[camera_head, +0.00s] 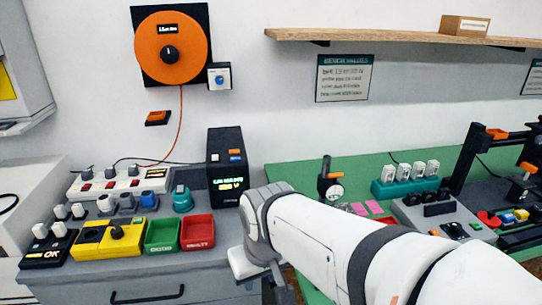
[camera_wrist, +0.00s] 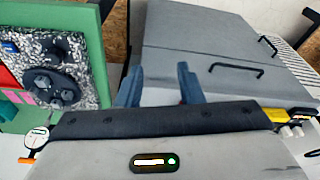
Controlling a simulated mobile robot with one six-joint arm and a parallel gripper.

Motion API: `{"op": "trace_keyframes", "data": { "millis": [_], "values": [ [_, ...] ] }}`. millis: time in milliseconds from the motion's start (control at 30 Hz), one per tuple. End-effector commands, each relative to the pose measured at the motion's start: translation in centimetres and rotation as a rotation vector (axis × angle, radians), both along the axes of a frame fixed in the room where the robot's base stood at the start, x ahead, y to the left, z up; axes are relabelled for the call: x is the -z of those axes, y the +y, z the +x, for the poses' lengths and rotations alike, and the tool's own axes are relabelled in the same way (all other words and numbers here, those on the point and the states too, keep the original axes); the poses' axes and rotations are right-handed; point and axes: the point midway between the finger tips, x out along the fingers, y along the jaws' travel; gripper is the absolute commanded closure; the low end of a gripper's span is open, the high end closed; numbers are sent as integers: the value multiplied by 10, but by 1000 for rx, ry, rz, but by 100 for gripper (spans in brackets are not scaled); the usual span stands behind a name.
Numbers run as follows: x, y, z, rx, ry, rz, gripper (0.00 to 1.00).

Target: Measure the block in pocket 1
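My gripper shows in the wrist view (camera_wrist: 159,86) with its two dark blue fingers apart and nothing between them. It hangs over the grey cabinet top. In the head view my white arm reaches in from the lower right, and the fingers are hidden. A dial gauge with an orange clamp (camera_head: 330,188) stands on the green table (camera_head: 292,176); a dial also shows at the lower left of the wrist view (camera_wrist: 37,137). Small red, yellow and blue blocks (camera_head: 508,218) lie at the right by the black machine. I cannot tell which place is pocket 1.
The grey cabinet (camera_head: 150,270) carries a yellow box (camera_head: 92,241), a green bin (camera_head: 161,236), a red bin (camera_head: 197,232) and a black display box (camera_head: 226,165). A teal rack (camera_head: 410,186) with white cylinders and a grey control box (camera_head: 437,218) stand on the green table.

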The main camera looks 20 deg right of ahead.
Motion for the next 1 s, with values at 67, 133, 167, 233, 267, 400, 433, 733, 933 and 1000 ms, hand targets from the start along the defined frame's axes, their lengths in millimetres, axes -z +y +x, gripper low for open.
{"op": "trace_keyframes", "data": {
  "millis": [67,133,167,233,267,400,433,733,933,1000],
  "values": [
    [0,-1,0,-1,4,-3,66],
    [-1,-4,2,-11,24,-19,66],
    [-2,-6,3,-19,38,-33,66],
    [-5,-17,8,-38,90,-79,66],
    [-6,-22,10,-52,121,-106,66],
    [-13,-58,27,-152,309,-271,66],
    [-15,-68,31,-176,354,-311,66],
    [-34,-158,87,-417,801,-690,66],
    [-40,-208,139,-575,1081,-938,66],
    [-39,-222,158,-625,1165,-1022,66]
  ]
}}
